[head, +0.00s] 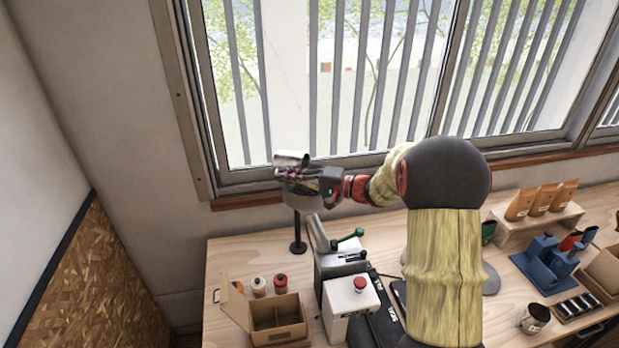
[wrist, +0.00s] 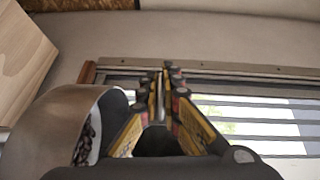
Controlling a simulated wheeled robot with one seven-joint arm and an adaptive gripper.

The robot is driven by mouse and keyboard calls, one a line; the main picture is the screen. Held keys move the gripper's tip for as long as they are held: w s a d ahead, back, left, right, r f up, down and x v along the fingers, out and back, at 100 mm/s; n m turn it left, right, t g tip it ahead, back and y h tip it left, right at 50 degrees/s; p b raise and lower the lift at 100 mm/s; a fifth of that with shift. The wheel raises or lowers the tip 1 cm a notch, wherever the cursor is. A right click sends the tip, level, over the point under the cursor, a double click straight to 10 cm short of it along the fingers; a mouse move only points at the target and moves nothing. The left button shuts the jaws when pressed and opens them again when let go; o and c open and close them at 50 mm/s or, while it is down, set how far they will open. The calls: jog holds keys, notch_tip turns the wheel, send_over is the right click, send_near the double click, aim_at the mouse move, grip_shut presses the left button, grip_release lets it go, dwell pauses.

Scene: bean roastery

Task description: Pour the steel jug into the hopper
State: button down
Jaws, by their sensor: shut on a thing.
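The steel jug (head: 291,158) is at my gripper (head: 312,182) in the head view, just in front of the window's lower left corner. My gripper is shut on it, and my fingers hide part of it. The grey hopper (head: 300,201) is on a thin black stand below my gripper, partly covered by it. In the wrist view my gripper's fingers (wrist: 162,90) are close together. A curved metal vessel (wrist: 60,115) with dark beans (wrist: 83,143) fills the left side; I cannot tell for certain whether it is the jug or the hopper.
A grey machine with a green-knobbed lever (head: 348,238) and a red-buttoned box (head: 352,296) stand right of the hopper stand. A cardboard box (head: 275,322) and two small jars are in front. A cup (head: 534,318), blue rack and brown pouches are at right.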

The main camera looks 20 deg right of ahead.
aim_at(277, 167)
jog(key=shift+s+r+p, duration=0.1)
jog(key=shift+r+p, duration=0.4)
jog(key=shift+p, duration=0.15)
jog(key=p, duration=0.3)
jog(key=shift+a+r+g+h+p, duration=0.15)
jog(key=shift+r+g+h+p, duration=0.15)
jog(key=shift+g+h, duration=0.1)
jog(key=shift+r+p, duration=0.1)
jog(key=shift+p, duration=0.35)
jog(key=shift+w+a+f+g+h+p, duration=0.3)
jog(key=shift+w+a+g+h+p, duration=0.2)
jog(key=shift+w+g, duration=0.2)
jog(key=shift+a+p, duration=0.2)
jog(key=shift+p, duration=0.2)
jog(key=r+g+h+p, duration=0.1)
jog(key=p, duration=0.1)
jog(key=shift+w+p, duration=0.1)
jog(key=shift+p, duration=0.25)
jog(key=g+h+p, duration=0.1)
jog(key=p, duration=0.2)
jog(key=r+g+h+p, duration=0.1)
jog(key=p, duration=0.2)
jog(key=shift+w+a, duration=0.15)
jog(key=shift+a, duration=0.05)
